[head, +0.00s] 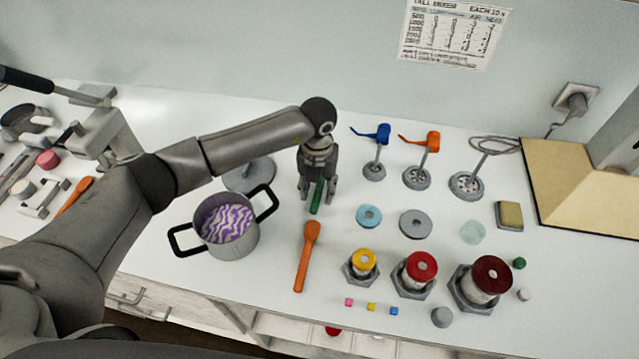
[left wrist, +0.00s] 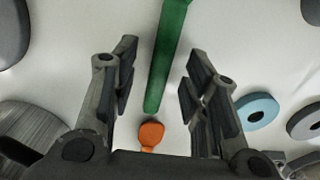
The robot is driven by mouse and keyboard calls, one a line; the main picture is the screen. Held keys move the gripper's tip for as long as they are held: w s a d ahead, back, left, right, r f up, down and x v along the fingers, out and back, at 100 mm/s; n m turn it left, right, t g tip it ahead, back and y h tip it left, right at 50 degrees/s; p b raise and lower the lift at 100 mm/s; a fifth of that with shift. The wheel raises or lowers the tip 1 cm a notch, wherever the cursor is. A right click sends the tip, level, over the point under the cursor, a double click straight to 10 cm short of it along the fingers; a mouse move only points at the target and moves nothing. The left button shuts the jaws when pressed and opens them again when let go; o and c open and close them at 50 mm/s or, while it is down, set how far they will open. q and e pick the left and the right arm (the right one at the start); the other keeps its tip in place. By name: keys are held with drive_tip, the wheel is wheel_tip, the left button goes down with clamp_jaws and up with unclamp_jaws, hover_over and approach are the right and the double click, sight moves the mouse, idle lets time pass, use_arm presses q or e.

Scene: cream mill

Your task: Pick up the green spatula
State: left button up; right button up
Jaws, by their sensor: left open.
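The green spatula (head: 317,197) lies on the white counter, mostly hidden under my left gripper in the head view. In the left wrist view the green spatula (left wrist: 166,60) runs from the top edge down between the fingers. My left gripper (head: 317,196) is open, pointing down over it, with one finger on each side and a visible gap to each; the fingers also show in the left wrist view (left wrist: 158,85). My right gripper is not in view.
An orange spatula (head: 307,255) lies just in front of the green one. A pot (head: 232,246) with purple-and-white contents stands to the left, and a blue disc (head: 368,216) lies to the right. Weighted cylinders (head: 421,268) stand front right; blue and orange handled tools stand behind.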

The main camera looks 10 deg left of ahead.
use_arm(q)
clamp_jaws()
drive_tip(key=shift+r, duration=0.1)
idle(0.4)
